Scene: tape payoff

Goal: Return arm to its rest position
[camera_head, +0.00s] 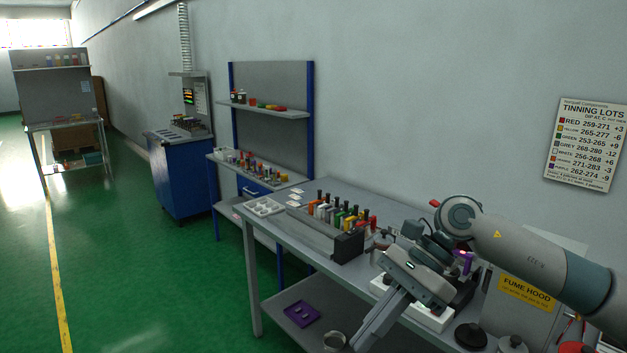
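My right arm (535,258) comes in from the right edge and reaches over the grey bench. Its wrist bends down, and my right gripper (372,328) points toward the lower left, above the bench's front edge. Its fingers overlap in this view, so I cannot tell whether they are open or shut. I see nothing clearly held between them. A purple piece (463,262) shows just behind the wrist, at a dark device on the bench. My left arm and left gripper are not in view.
A rack (318,240) of colour-capped tools and a white tray (264,207) stand on the bench (262,240). A fume hood (522,300) is at the right, by dark round lids (470,336). A purple tray (302,314) lies on the lower shelf. The green floor at left is clear.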

